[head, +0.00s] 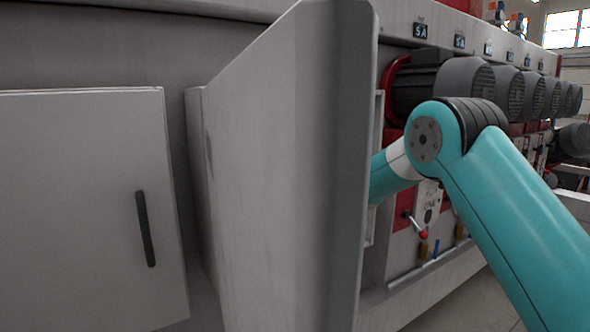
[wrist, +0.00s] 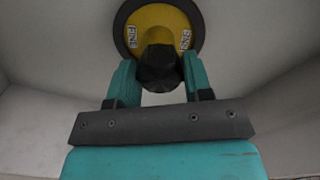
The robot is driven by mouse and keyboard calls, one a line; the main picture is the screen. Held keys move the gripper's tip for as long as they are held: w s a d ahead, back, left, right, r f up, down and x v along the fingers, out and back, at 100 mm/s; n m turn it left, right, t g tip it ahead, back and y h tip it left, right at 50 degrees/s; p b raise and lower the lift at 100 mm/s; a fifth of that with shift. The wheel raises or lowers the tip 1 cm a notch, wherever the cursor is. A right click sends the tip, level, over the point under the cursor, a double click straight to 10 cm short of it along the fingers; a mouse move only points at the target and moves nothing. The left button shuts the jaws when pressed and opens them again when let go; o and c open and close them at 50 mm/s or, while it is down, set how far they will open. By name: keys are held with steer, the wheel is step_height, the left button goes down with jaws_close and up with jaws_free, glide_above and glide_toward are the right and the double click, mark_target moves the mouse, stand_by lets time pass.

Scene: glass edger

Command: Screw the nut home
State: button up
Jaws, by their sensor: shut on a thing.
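In the wrist view, the nut (wrist: 159,68) is a dark, faceted piece in front of the centre of a yellow disc (wrist: 150,22) with a black rim. My gripper (wrist: 160,76) has its two teal fingers on either side of the nut and is shut on it. I cannot tell how closely the nut sits against the disc. In the head view, the nut, the disc and my gripper are hidden behind an open grey door, where my arm reaches in.
The open door (head: 290,160) stands out upright, close to my arm. A closed cabinet door (head: 85,210) with a black handle (head: 146,228) is at left. Several motors (head: 468,82) line the machine above my arm. Grey walls surround the disc in the wrist view.

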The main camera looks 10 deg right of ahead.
steer(key=m+p, duration=0.3)
steer(key=m, duration=0.1)
steer(key=shift+r, duration=0.2)
steer(key=shift+f+m+p, duration=0.25)
steer(key=shift+m+p, duration=0.05)
steer(key=shift+m, duration=0.5)
steer(key=o, duration=0.8)
